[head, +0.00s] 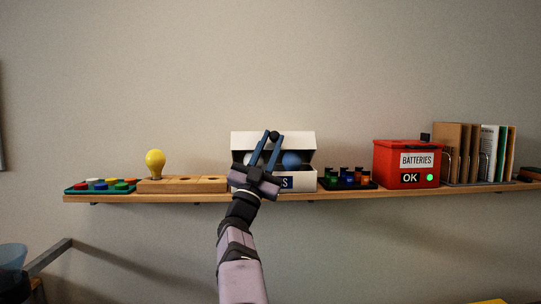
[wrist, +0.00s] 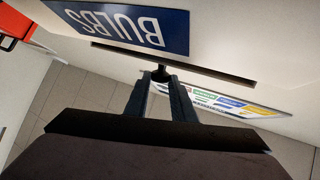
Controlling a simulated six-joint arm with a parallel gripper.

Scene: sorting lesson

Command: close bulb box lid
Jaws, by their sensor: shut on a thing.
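The white bulb box (head: 302,182) stands on the shelf, its dark blue label partly hidden by my arm. The label reads BULBS upside down in the wrist view (wrist: 130,28). The box is open: its white lid (head: 300,140) stands raised at the back. A blue bulb (head: 291,159) shows inside, and another rounded shape is partly hidden behind my fingers. My gripper (head: 272,138) reaches up in front of the box, its blue fingers shut on a small black knob (wrist: 160,75) at the lid's upper edge.
Left of the box are a wooden holder (head: 208,184) with a yellow bulb (head: 155,161) and a green tray (head: 75,188) of coloured pieces. On the right are a dark tray (head: 371,186) of coloured pieces, a red batteries box (head: 387,160) and several upright books (head: 452,152).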

